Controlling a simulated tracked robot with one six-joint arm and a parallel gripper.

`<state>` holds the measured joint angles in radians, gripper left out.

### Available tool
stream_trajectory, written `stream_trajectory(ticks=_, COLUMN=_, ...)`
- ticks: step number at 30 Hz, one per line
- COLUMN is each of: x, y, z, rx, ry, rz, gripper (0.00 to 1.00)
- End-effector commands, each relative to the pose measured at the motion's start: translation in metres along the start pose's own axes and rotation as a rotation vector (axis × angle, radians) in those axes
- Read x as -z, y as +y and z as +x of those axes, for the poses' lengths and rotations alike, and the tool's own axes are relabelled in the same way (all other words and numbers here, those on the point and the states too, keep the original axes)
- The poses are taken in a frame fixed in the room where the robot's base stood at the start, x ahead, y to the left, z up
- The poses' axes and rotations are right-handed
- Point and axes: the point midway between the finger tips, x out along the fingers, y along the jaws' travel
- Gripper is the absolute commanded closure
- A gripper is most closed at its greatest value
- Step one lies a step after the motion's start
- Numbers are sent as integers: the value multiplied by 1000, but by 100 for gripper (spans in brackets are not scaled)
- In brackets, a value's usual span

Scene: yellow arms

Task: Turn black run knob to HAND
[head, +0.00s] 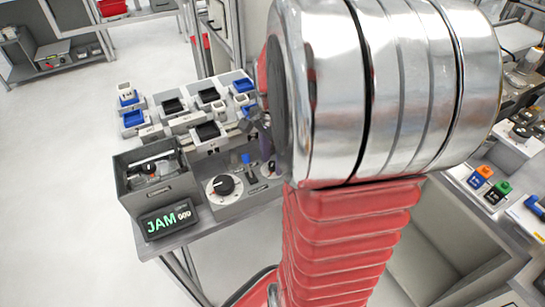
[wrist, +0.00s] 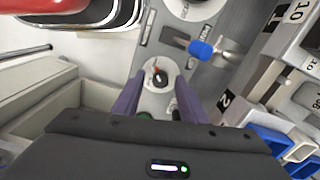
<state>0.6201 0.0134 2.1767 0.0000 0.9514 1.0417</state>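A large white dial with a black knob (head: 222,185) sits on the grey panel in the head view; part of a white dial (wrist: 190,8) shows at the top of the wrist view. A second, smaller white dial with a dark pointer knob (wrist: 157,76) shows between my fingertips in the wrist view, and partly in the head view (head: 268,169). I cannot read its labels or tell which dial is the run knob. My gripper (wrist: 158,88) is open, its purple fingers apart either side of the smaller dial. Contact cannot be told. My arm hides most of the gripper in the head view.
A blue-handled lever (wrist: 201,50) stands beside the smaller dial. A grey bin (head: 158,186) and a display reading JAM (head: 168,219) stand at the panel's left. Blue and black trays (head: 207,131) lie behind. Green and black parts show near my fingers' bases.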

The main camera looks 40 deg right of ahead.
Motion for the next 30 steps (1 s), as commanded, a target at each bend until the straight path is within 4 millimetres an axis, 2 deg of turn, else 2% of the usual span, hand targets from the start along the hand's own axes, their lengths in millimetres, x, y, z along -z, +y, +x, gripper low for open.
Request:
stream_trajectory(ticks=6, x=0, y=0, z=0, rx=0, ry=0, rz=0, gripper=63)
stream_trajectory(ticks=22, x=0, y=0, z=0, rx=-1, ry=0, rz=0, gripper=100)
stream_trajectory(ticks=30, x=-1, y=0, z=0, rx=-2, ry=1, rz=-17, gripper=100)
